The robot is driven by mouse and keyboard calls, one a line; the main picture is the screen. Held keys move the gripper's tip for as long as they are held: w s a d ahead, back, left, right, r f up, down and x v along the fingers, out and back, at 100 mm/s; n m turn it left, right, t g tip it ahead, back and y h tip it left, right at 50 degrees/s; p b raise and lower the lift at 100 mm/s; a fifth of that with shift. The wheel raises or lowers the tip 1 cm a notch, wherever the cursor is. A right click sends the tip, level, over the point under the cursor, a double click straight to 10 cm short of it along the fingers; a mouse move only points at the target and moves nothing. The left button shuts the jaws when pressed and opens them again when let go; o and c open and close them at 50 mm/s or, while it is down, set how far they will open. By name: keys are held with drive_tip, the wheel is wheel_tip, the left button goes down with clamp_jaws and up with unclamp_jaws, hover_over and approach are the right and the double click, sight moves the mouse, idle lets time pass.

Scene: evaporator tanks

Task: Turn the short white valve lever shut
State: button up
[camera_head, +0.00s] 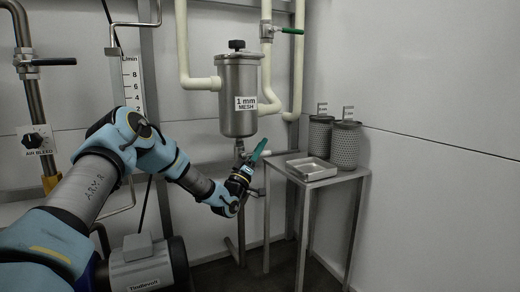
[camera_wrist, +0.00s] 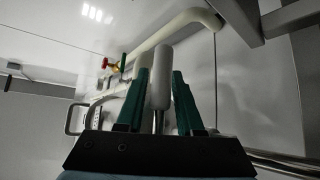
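The short white valve lever (camera_wrist: 160,78) shows in the wrist view as a rounded white handle on a thin metal stem. It stands between the two green fingers of my gripper (camera_wrist: 159,88), which are apart with a narrow gap visible on either side of the lever. In the head view my gripper (camera_head: 259,149) is just below and right of the steel strainer canister (camera_head: 238,112) marked "1 mm MESH", by the drain fitting (camera_head: 239,149) under it. I cannot clearly make out the white lever in the head view; my gripper and wrist cover that area.
A steel side table (camera_head: 330,181) stands right of my gripper, holding a shallow tray (camera_head: 311,168) and two mesh baskets (camera_head: 345,145). Cream pipes (camera_head: 299,60) run by the canister. A green-handled valve (camera_head: 291,31) is above. A motor (camera_head: 141,267) sits below my arm.

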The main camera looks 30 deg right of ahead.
drive_tip(key=p+v, duration=0.2)
drive_tip(key=v, duration=0.8)
drive_tip(key=shift+a+f, duration=0.2)
drive_tip(key=shift+a, duration=0.15)
